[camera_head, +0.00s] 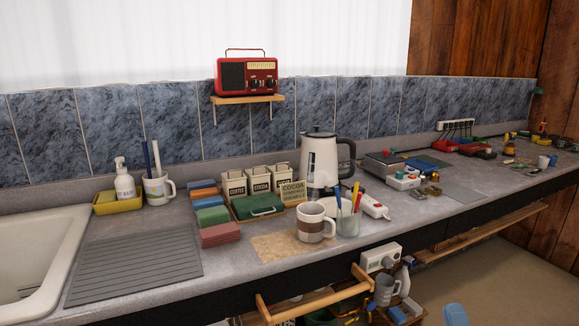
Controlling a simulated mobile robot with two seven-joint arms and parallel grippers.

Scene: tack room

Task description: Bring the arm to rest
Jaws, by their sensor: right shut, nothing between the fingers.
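Only a small blue piece shows at the bottom edge, right of centre; it appears to be the tip of my right gripper (455,315). It is shut and empty, in front of and below the counter, apart from the things on it. The rest of my right arm is out of the picture. My left gripper is not in view.
The counter (225,265) holds a striped mug (315,223), a glass with pens (348,221), a kettle (322,160), and tins. A sink (40,250) is left. Floor at right is clear.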

